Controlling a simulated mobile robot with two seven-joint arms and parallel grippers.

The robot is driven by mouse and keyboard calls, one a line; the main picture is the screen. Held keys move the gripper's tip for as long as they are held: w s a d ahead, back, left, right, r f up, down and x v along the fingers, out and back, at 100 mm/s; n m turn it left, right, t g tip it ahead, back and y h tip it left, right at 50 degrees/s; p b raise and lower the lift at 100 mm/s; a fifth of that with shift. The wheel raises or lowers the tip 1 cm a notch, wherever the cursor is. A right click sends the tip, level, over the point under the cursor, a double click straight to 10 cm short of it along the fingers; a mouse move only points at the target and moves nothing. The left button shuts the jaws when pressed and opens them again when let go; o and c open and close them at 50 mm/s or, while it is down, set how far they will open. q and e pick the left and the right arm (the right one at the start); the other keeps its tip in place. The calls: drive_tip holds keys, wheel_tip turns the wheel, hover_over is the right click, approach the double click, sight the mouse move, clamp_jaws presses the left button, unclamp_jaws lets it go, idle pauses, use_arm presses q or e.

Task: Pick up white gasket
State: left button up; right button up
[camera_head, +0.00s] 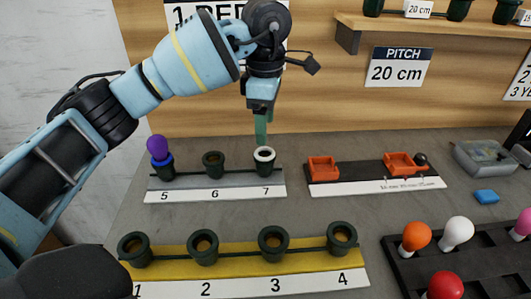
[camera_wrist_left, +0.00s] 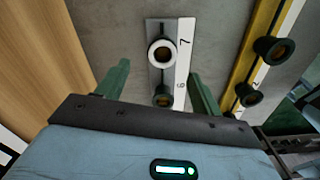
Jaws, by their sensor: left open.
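The white gasket (camera_head: 264,155) is a ring on top of the dark socket at position 7 of the grey strip. It also shows in the left wrist view (camera_wrist_left: 174,52), around the socket's opening. My left gripper (camera_head: 261,140) points down just above and behind the gasket in the head view, with its green fingers apart. In the left wrist view the open fingers (camera_wrist_left: 158,72) stand to either side, with nothing held between them. The gasket looks slightly beyond the fingertips there.
The grey strip (camera_head: 220,193) also holds socket 6 (camera_head: 213,164) and a socket with a purple bulb (camera_head: 158,149). A yellow strip (camera_head: 170,258) with several sockets lies in front. Orange parts (camera_head: 322,167) sit to the right. A wooden wall (camera_head: 340,110) stands behind.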

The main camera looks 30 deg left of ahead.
use_arm(q)
drive_tip(key=shift+s+f+b, duration=0.15)
drive_tip(key=shift+f+b, duration=0.05)
drive_tip(key=shift+f, duration=1.25)
drive_tip(key=shift+s+f+b, duration=0.1)
drive_tip(key=shift+f+b, duration=0.1)
drive_tip(key=shift+f, duration=1.25)
drive_tip(key=shift+c, duration=0.5)
drive_tip(key=c, duration=1)
